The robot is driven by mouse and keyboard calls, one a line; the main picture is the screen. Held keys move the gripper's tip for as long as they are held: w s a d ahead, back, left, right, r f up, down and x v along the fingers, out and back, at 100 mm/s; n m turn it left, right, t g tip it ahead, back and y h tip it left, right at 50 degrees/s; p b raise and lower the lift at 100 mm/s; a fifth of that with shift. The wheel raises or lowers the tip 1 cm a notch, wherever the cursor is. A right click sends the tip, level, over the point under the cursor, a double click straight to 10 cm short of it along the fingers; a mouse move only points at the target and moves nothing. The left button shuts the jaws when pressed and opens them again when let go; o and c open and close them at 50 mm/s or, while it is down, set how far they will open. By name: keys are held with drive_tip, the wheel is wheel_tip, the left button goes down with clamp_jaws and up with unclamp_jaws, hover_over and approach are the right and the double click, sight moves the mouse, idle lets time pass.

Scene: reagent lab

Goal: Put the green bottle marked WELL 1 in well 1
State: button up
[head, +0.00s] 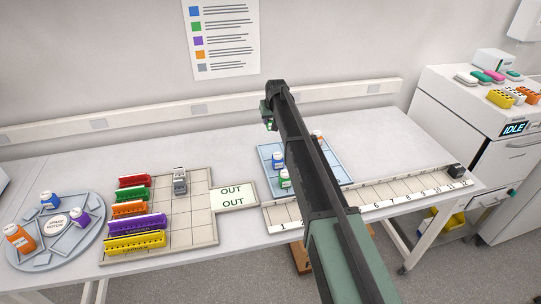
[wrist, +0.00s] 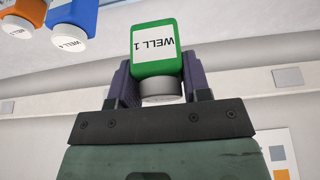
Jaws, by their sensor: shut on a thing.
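The green bottle (wrist: 154,65) with the white WELL 1 label is between the two fingers of my gripper (wrist: 159,78) in the wrist view. The fingers are shut on its sides. Its label and grey cap appear upside down in that view. In the head view my gripper (head: 268,116) is above the back of the bench, behind the blue tray, with a bit of green at it. Well 1 (head: 283,226) is the left end cell of the numbered white strip (head: 410,196) along the bench front. It looks empty. My arm hides part of the strip's middle.
The blue tray (head: 267,151) holds a blue bottle (head: 278,160), another green bottle (head: 285,179) and an orange one partly hidden by my arm. A tile board with coloured racks (head: 135,223) and a round tray (head: 85,249) are left. A black block (head: 455,170) stands at the strip's right end.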

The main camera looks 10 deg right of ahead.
wheel_tip(320, 180, down, 12)
drive_tip(key=b, duration=0.9)
drive_tip(key=shift+f+b, duration=0.25)
drive_tip(key=shift+b, duration=0.15)
drive_tip(key=shift+r+p, duration=0.3)
drive_tip(key=shift+r, duration=0.05)
drive_tip(key=shift+f, duration=0.3)
drive_tip(key=o, duration=0.9)
drive_tip(key=shift+r, duration=0.1)
